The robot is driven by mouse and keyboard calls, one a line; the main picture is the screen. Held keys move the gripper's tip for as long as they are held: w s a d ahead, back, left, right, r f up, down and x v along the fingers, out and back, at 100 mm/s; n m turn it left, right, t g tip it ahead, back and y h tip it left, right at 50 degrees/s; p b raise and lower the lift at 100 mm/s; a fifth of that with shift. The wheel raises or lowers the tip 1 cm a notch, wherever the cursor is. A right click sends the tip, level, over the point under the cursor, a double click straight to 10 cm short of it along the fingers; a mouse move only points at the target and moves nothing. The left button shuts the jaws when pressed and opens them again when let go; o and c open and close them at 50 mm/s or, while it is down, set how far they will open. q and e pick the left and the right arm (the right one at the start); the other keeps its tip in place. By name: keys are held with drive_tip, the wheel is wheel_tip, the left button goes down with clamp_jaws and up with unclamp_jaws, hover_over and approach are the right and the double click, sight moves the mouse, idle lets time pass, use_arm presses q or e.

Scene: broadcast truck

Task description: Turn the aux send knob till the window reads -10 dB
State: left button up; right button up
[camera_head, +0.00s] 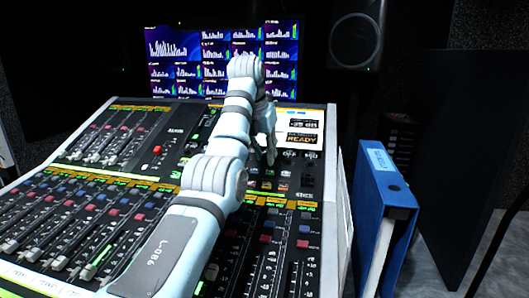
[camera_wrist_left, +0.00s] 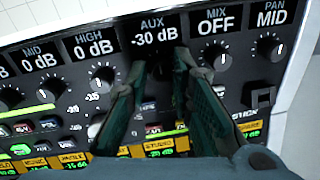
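The mixing console's aux window (camera_wrist_left: 155,32) reads -30 dB in the left wrist view. The aux send knob (camera_wrist_left: 160,68) is dark and sits just below that window, largely hidden between the fingers. My left gripper (camera_wrist_left: 159,62) reaches down on the panel with one finger on each side of this knob, the gap about as wide as the knob, so it looks shut on it. In the head view my left gripper (camera_head: 268,160) points down at the console's right part, and the knob is hidden there. My right gripper is not in view.
The high knob (camera_wrist_left: 103,76) and mix knob (camera_wrist_left: 215,56) stand close on either side of the fingers. Lit buttons lie below. A monitor (camera_head: 220,60) and a speaker (camera_head: 356,40) stand behind the console. A blue binder (camera_head: 385,215) stands to its right.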

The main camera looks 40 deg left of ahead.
use_arm(q)
clamp_jaws()
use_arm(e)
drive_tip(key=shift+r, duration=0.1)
use_arm(q)
drive_tip(key=shift+r+m+p, duration=0.1)
drive_tip(key=shift+m+p, duration=0.3)
drive_tip(key=shift+m, duration=0.1)
drive_tip(key=m+p, duration=0.7)
drive_tip(key=m, duration=0.1)
drive_tip(key=shift+w+r+m+g+p, duration=0.1)
drive_tip(key=shift+r+m+g+p, duration=0.05)
drive_tip(key=shift+m+g+p, duration=0.2)
drive_tip(key=shift+m+p, duration=0.75)
drive_tip(key=shift+m, duration=0.3)
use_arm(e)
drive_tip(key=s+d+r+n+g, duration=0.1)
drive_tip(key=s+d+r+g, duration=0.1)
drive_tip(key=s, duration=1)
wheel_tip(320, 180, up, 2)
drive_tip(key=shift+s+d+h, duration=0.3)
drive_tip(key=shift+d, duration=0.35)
use_arm(q)
drive_tip(key=shift+f, duration=0.2)
